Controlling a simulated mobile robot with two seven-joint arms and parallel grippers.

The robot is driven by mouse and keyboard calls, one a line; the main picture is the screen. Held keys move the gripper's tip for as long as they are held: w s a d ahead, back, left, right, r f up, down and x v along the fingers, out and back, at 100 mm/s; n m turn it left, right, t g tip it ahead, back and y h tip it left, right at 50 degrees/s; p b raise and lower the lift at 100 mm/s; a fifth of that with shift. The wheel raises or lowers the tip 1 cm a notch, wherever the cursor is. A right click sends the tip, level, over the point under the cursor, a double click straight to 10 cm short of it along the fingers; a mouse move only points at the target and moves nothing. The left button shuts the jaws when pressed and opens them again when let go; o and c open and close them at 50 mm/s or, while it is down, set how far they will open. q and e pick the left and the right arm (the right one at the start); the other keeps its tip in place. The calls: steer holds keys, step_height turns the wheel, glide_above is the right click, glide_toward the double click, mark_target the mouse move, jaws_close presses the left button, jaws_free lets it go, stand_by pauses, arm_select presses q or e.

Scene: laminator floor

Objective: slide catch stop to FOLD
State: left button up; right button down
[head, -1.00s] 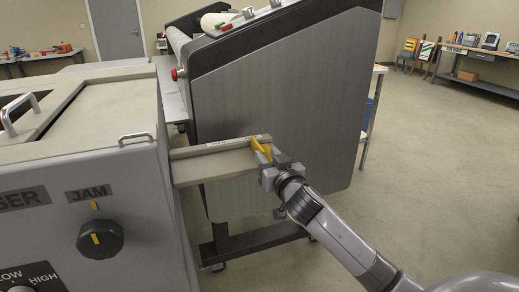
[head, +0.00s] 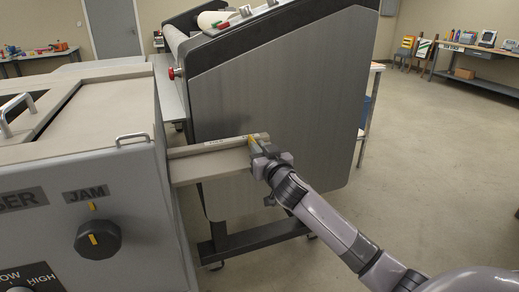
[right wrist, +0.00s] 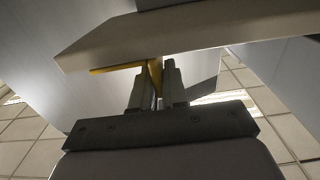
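The yellow catch stop (head: 251,139) sits near the outer right end of the beige catch tray (head: 210,165), which juts from the grey machine. Only its top shows in the head view, as my right gripper (head: 258,151) covers the rest. In the right wrist view, the stop's yellow tab (right wrist: 155,75) stands between the two fingers of my right gripper (right wrist: 158,74), which sit close on both sides of it below the tray edge (right wrist: 150,42). Small labels (head: 217,143) run along the tray's rail, too small to read. My left gripper is not in view.
The grey machine at left carries a black JAM knob (head: 97,240) and a top handle (head: 133,138). A large grey-sided machine (head: 280,100) with a red button (head: 174,73) stands close behind the tray. Open floor (head: 440,170) lies to the right.

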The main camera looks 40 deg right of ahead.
mark_target(222, 169)
steer(key=a+b, duration=0.1)
steer(key=a, duration=0.2)
steer(key=w+a, duration=0.1)
steer(key=a, duration=0.2)
steer(key=w+a+b, duration=0.1)
steer(key=a, duration=0.2)
steer(key=shift+w+a+f+b, duration=0.1)
steer(key=shift+w+a+b, duration=0.05)
steer(key=shift+a+b, duration=0.15)
steer(key=shift+a, duration=0.35)
steer(key=c, duration=1.3)
jaws_free()
steer(key=shift+o, duration=0.3)
steer(key=shift+w+a, duration=0.1)
